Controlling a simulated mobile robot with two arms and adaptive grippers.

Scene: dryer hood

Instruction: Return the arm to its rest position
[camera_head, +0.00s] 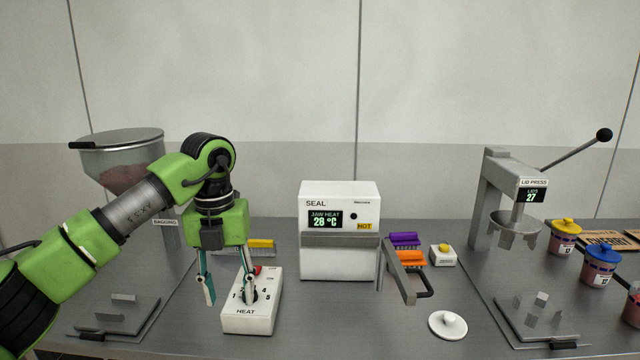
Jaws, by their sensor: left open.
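My left arm comes in from the left, and my left gripper (228,297) points down with its two fingers spread. It is open, and nothing shows between the fingers. The right finger is in front of the dial on the white HEAT box (247,322) and hides part of its numbers; I cannot tell whether it touches the dial. The left finger hangs just left of the box. My right gripper is not in view.
The white SEAL machine (340,258) reads 28 °C, with a HOT label, right of the HEAT box. A hopper (121,148) stands behind my arm. Brushes (411,258), a white lid (447,325), a lid press (487,195) and jars (601,266) are on the right. Open air lies above the SEAL machine.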

